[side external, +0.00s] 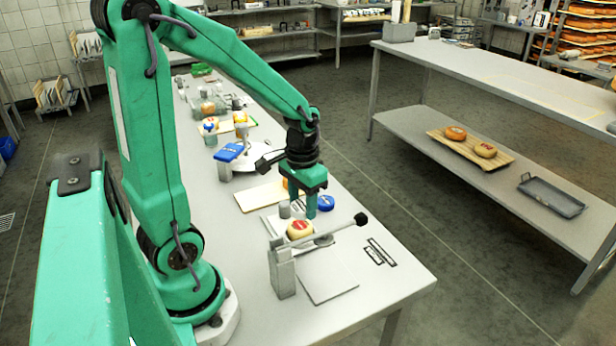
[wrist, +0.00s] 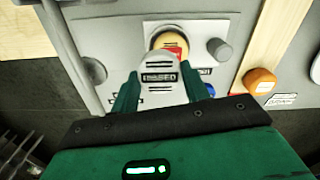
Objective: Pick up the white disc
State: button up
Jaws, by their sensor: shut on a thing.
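In the wrist view, the white disc (wrist: 158,68) with a dark-printed label is between the two green fingers of my gripper (wrist: 158,88). My gripper is shut on it. The disc overlaps part of a yellow wheel with a red label (wrist: 172,42) behind it in that view. In the side external view, my gripper (side external: 300,204) points down over the near part of the long table, behind the yellow wheel (side external: 300,229). I cannot clearly make out the disc there.
A blue wheel (side external: 326,203) sits just right of my gripper. An orange wheel (wrist: 260,81) and a grey cylinder (wrist: 219,49) are nearby. A metal stand with a long lever (side external: 283,272) rises in front. The table's near right corner is mostly clear.

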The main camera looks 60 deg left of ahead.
jog(key=d+r, duration=0.2)
jog(key=d, duration=0.1)
jog(key=s+d+r, duration=0.1)
jog(key=d+r, duration=0.1)
jog(key=d, duration=0.1)
jog(key=s+d+r, duration=0.1)
jog(key=d+r, duration=0.1)
jog(key=d, duration=0.1)
jog(key=shift+d, duration=0.3)
jog(key=shift+r, duration=0.1)
dwell(0.4)
jog(key=shift+w+r, duration=0.1)
jog(key=shift+r, duration=0.5)
jog(key=w+a+r, duration=0.2)
jog(key=w+a, duration=0.3)
jog(key=w, duration=0.2)
jog(key=w+a+r, duration=0.2)
jog(key=w+a, duration=0.4)
jog(key=w, duration=0.2)
notch_tip(320, 180, down, 12)
jog(key=shift+s+d, duration=0.25)
jog(key=shift+d, duration=0.1)
jog(key=shift+f, duration=0.15)
jog(key=shift+f, duration=4.85)
